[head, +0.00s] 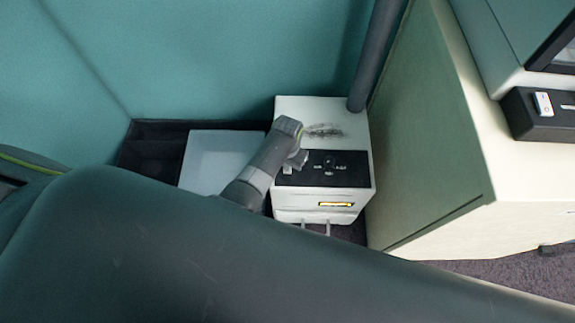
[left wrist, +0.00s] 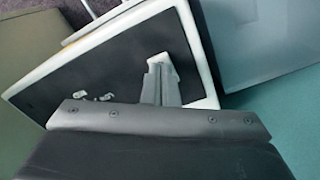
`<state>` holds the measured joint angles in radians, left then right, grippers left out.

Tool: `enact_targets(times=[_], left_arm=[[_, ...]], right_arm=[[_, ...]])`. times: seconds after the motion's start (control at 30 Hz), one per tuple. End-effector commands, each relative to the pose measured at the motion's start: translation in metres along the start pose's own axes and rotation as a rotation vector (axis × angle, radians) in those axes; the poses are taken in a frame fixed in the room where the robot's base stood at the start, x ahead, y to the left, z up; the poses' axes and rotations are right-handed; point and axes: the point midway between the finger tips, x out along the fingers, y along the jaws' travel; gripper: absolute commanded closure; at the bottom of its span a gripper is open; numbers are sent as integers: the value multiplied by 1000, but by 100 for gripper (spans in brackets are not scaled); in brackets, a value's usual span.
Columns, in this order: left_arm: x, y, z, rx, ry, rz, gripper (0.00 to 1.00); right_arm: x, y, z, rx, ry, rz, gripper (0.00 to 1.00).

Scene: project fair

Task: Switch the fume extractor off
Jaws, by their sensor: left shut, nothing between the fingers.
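The fume extractor (head: 353,152) is a white box with a dark smudge on top and a black control panel (head: 335,177). A dark hose (head: 378,50) rises behind it. The panel bears a small dark knob and white marks; a yellow lit strip shows on the front. My left gripper (head: 290,168) is shut and empty at the left end of the panel. In the left wrist view, the shut fingers (left wrist: 160,62) lie over the black panel (left wrist: 110,68) near its edge; I cannot tell whether they touch it. Any switch under the fingertips is hidden. My right gripper is not in view.
A pale flat box (head: 215,155) stands left of the extractor on a dark base. A teal partition (head: 220,60) closes the back. A cream cabinet (head: 450,150) stands close on the right, with a black box bearing a white rocker switch (head: 543,104) on it.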

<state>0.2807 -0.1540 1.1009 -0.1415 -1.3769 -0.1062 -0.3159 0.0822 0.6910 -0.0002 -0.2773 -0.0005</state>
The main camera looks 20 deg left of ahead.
Motion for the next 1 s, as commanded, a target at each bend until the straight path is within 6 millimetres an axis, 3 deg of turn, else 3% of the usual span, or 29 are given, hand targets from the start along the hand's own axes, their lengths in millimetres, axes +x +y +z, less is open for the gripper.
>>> enact_targets(times=[1.0], left_arm=[[16,0,0,0,0,0,100]], right_arm=[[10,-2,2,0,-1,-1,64]])
